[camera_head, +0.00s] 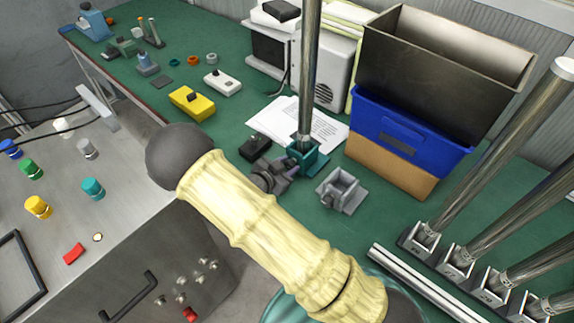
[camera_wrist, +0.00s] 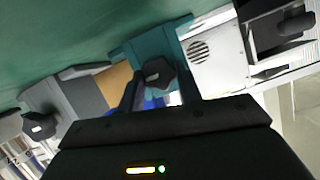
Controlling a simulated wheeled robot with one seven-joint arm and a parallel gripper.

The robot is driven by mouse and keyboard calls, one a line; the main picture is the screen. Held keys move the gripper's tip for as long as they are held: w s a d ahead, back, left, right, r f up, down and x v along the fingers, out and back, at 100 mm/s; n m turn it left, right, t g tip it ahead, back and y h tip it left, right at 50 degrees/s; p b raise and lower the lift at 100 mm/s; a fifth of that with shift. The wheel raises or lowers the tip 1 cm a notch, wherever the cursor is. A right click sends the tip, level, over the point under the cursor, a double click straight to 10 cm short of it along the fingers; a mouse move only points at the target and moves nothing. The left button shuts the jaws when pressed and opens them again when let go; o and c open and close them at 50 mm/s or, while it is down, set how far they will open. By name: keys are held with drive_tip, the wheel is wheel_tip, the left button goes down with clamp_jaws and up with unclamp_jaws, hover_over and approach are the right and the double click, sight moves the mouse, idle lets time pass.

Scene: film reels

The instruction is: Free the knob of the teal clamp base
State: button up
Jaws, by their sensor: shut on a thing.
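The teal clamp base (camera_head: 304,160) stands on the green bench in the head view, with an upright metal rod (camera_head: 309,75) in it. In the wrist view the teal base (camera_wrist: 150,48) is straight ahead. Its dark knob (camera_wrist: 157,73) sits between my two fingers. My gripper (camera_head: 284,170) is at the left front side of the base, and in the wrist view (camera_wrist: 158,88) its fingers are shut on the knob. The head view does not show the knob clearly behind my gripper.
A grey clamp base (camera_head: 342,191) without a rod stands close to the right. A black box (camera_head: 255,146) and paper (camera_head: 322,128) lie behind. A blue bin (camera_head: 408,138) stands at the right. Several rods in bases (camera_head: 425,237) line the right edge.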

drive_tip(key=shift+r+p, duration=0.15)
drive_tip(key=shift+p, duration=0.25)
drive_tip(key=n+p, duration=0.1)
drive_tip(key=g+p, duration=0.1)
drive_tip(key=p, duration=0.1)
drive_tip(key=shift+w+a+r+n+h, duration=0.1)
drive_tip(key=shift+w+n+h, duration=0.05)
drive_tip(key=shift+n+h, duration=0.25)
drive_tip(key=shift+w+a+n+g+h+p, duration=0.1)
drive_tip(key=shift+n+g+h+p, duration=0.5)
drive_tip(key=shift+n+p, duration=0.5)
drive_tip(key=n+h, duration=0.1)
drive_tip(key=n+g+h, duration=0.1)
drive_tip(key=n, duration=0.1)
drive_tip(key=shift+w+a+f, duration=0.15)
drive_tip(key=shift+f, duration=0.25)
drive_tip(key=n+h+b, duration=0.1)
drive_tip(key=n, duration=0.3)
drive_tip(key=shift+a+f+h+b, duration=0.1)
drive_tip(key=shift+h+b, duration=0.25)
drive_tip(key=shift+h, duration=0.05)
drive_tip(key=o, duration=1)
drive_tip(key=shift+g, duration=0.3)
